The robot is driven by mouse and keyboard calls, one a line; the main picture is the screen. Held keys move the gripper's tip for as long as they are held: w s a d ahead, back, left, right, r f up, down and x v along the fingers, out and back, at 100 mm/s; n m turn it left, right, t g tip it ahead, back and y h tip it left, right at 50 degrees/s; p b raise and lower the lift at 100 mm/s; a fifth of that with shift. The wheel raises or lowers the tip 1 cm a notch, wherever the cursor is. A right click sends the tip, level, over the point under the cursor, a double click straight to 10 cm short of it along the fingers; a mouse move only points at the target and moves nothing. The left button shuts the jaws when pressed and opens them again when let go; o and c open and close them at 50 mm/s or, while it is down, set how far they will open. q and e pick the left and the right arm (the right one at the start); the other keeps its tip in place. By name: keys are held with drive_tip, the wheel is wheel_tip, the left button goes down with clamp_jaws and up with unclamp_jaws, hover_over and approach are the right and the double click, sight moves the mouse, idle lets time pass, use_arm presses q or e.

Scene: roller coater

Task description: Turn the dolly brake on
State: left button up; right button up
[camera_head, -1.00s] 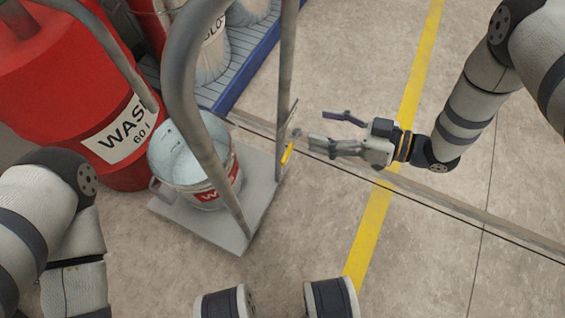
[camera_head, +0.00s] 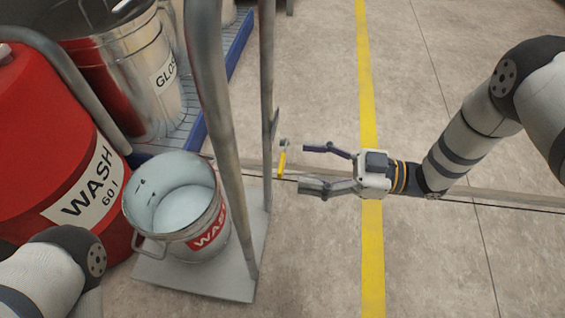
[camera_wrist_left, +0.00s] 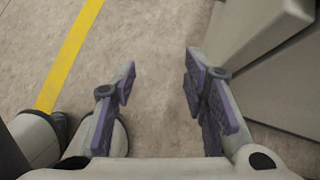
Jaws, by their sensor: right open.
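The dolly (camera_head: 195,277) is a grey flat platform with tall tubular handles, standing on the floor left of centre. Its brake lever (camera_head: 282,163) is a small yellow piece on the dolly's right side, by an upright post. My right gripper (camera_head: 305,168) is open and empty just right of the yellow lever, fingers pointing left at it; I see no contact. My left gripper (camera_wrist_left: 162,82) is open and empty in the left wrist view, above bare floor. It is out of the head view, where only part of my left arm shows.
A metal bucket (camera_head: 178,240) labelled WASH stands on the dolly. A red WASH drum (camera_head: 45,150) is at the left. A metal GLOSS drum (camera_head: 130,95) stands on a blue-edged grate behind. Floor on the right is clear, with a yellow line (camera_head: 371,240).

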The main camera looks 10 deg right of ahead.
sight(284, 163)
drive_tip(key=x, duration=0.6)
drive_tip(key=shift+b, duration=0.35)
clamp_jaws()
